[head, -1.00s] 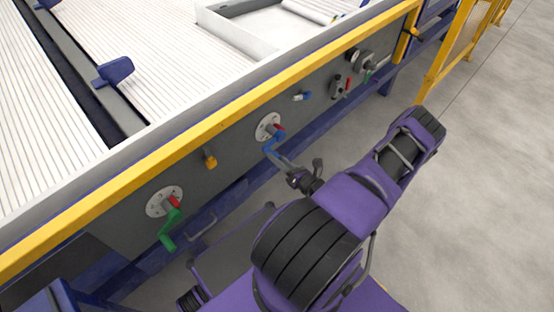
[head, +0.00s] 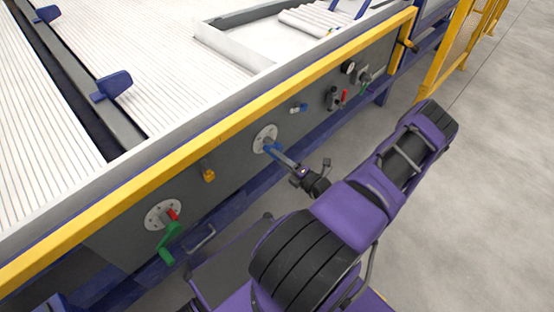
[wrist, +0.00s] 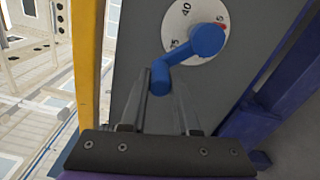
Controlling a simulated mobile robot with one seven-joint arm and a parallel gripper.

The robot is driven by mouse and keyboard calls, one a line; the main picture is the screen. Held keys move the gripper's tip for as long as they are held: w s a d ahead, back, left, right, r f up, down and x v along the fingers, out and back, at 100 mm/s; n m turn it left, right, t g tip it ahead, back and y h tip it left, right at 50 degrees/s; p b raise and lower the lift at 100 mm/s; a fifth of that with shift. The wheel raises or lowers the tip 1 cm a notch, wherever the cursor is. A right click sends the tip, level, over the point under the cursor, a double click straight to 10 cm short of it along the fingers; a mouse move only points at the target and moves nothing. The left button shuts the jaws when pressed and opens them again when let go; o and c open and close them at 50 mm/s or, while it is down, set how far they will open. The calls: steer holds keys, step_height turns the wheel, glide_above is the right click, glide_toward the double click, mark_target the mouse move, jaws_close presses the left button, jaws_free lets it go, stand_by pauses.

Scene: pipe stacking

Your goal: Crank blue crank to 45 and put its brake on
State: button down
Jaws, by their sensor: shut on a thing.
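The blue crank (head: 268,149) sits on a round white dial (head: 261,134) on the grey side panel. In the wrist view, the blue crank (wrist: 205,41) has its hub over the dial (wrist: 178,22), and its arm runs left and down to the handle (wrist: 160,76). The numeral 40 shows at the dial's upper left, with a red mark at its right; other markings are partly covered. My gripper (wrist: 161,92) is shut on the handle, one finger on each side. In the head view my gripper (head: 297,172) is at the handle's outer end.
A green crank (head: 169,243) with a red lever is on the panel at the left. A yellow knob (head: 208,175), a small blue knob (head: 298,108) and more fittings are along the panel. A yellow rail (head: 215,133) runs above. Open floor (head: 490,200) lies to the right.

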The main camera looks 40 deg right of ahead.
steer(key=shift+d+r+m, duration=0.2)
steer(key=shift+m, duration=0.2)
steer(key=c, duration=0.6)
jaws_free()
steer(key=shift+c, duration=0.2)
steer(key=shift+s, duration=0.15)
steer(key=s+d, duration=0.1)
steer(key=s, duration=1.6)
steer(key=shift+d, duration=0.15)
